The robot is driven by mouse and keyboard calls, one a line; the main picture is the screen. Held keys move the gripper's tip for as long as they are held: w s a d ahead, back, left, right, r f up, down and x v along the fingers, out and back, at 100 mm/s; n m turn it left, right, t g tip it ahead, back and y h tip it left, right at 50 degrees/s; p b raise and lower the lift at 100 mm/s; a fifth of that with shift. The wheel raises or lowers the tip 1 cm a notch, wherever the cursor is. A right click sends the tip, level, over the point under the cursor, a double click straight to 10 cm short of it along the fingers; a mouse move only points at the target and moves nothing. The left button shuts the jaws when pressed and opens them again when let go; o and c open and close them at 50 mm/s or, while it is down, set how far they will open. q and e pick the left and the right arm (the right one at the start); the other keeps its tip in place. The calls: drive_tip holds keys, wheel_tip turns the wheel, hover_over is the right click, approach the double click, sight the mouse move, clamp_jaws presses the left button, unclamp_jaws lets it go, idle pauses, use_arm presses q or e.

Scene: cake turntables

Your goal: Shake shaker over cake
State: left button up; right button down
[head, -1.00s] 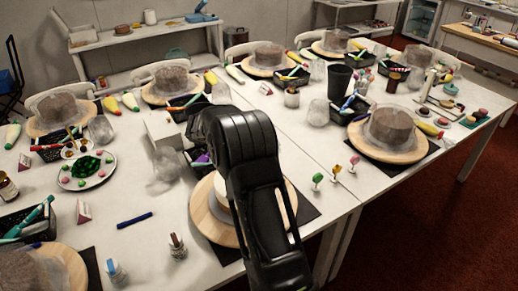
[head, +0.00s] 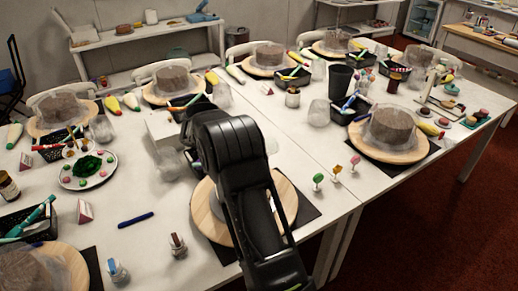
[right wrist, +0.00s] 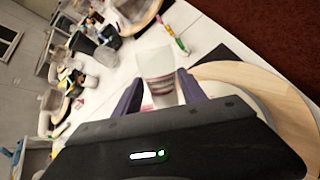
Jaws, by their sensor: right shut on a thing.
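My right gripper (right wrist: 157,92) is shut on a pale, see-through shaker (right wrist: 154,62) with a reddish band low down, held between its two purple fingers in the right wrist view. In the head view my dark right arm reaches over the round wooden turntable (head: 206,214) and hides most of what stands on it. The turntable also shows at the right of the right wrist view (right wrist: 262,76), partly behind the gripper body. The cake on it is mostly hidden. My left gripper is not in view.
Other turntables with brown, wrapped cakes stand around, one to the right (head: 391,128). A plate with green and pink bits (head: 88,170) and a blue pen (head: 135,220) lie left.

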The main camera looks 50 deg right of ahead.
drive_tip(key=shift+s+d+r+p, duration=0.4)
drive_tip(key=shift+s+r, duration=0.1)
drive_tip(key=shift+r, duration=0.1)
drive_tip(key=shift+s, duration=0.1)
drive_tip(key=shift+a+f, duration=0.1)
drive_tip(key=shift+w+a+f+b, duration=0.3)
drive_tip(key=shift+w+f+b, duration=0.1)
drive_tip(key=shift+w+f, duration=0.2)
drive_tip(key=shift+r, duration=0.15)
drive_tip(key=shift+w+d+f+m+t+y, duration=0.1)
drive_tip(key=shift+w+f+m+t+y, duration=0.25)
drive_tip(key=shift+w+t+y, duration=0.45)
drive_tip(key=shift+s, duration=0.15)
